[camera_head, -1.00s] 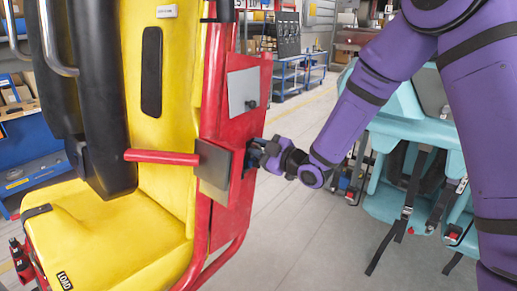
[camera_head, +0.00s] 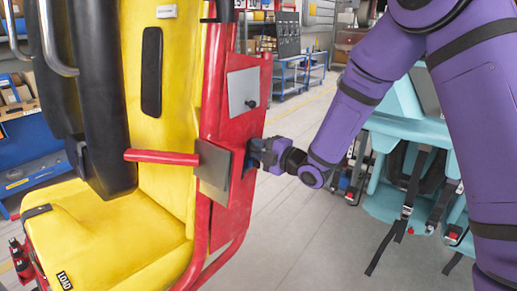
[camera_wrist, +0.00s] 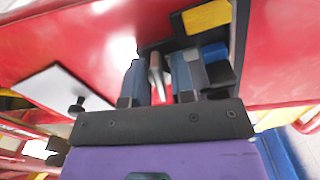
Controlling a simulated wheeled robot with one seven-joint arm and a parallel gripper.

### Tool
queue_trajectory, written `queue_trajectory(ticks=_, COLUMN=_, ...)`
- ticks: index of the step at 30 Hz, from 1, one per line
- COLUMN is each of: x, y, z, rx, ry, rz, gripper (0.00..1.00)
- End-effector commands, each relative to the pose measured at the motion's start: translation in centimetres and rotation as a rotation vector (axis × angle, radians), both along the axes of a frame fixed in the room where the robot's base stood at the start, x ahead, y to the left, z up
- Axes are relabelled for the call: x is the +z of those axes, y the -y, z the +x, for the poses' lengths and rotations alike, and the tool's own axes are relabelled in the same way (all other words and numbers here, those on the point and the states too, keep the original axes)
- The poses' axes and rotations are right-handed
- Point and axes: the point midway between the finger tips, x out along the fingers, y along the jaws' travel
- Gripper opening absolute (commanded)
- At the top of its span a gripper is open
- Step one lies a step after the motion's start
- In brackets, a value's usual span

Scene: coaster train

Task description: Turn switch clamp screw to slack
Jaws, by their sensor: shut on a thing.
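My gripper (camera_head: 258,154) reaches the side of the red seat frame (camera_head: 233,105) from the right, behind the grey plate edge. In the wrist view its two blue-grey fingers (camera_wrist: 160,82) are shut on a small metallic pin-like part, which looks like the switch clamp screw (camera_wrist: 156,68). A dark bracket (camera_wrist: 240,35) with a yellow block (camera_wrist: 207,17) and a blue cylinder (camera_wrist: 214,52) sits just beyond and beside the right finger. In the head view the screw is hidden by the gripper. How tight it is cannot be told.
A red bar (camera_head: 162,157) sticks out over the yellow seat (camera_head: 110,235). A turquoise seat (camera_head: 395,190) stands behind my arm. The floor between is clear.

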Motion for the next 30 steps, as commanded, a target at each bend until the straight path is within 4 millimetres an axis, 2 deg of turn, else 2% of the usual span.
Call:
queue_trajectory(ticks=16, x=-0.20, y=0.05, z=-0.08, rx=0.000, ry=0.013, rz=-0.017, gripper=0.00)
queue_trajectory(ticks=17, x=-0.20, y=0.05, z=-0.08, rx=0.000, ry=0.013, rz=-0.017, gripper=0.30)
queue_trajectory(ticks=19, x=-0.17, y=0.04, z=-0.06, rx=0.000, ry=0.014, rz=-0.016, gripper=0.46)
queue_trajectory(ticks=20, x=-0.16, y=0.04, z=-0.06, rx=0.000, ry=0.014, rz=-0.016, gripper=0.49)
queue_trajectory(ticks=30, x=-0.05, y=0.31, z=-0.22, rx=-0.001, ry=0.016, rz=-0.015, gripper=0.49)
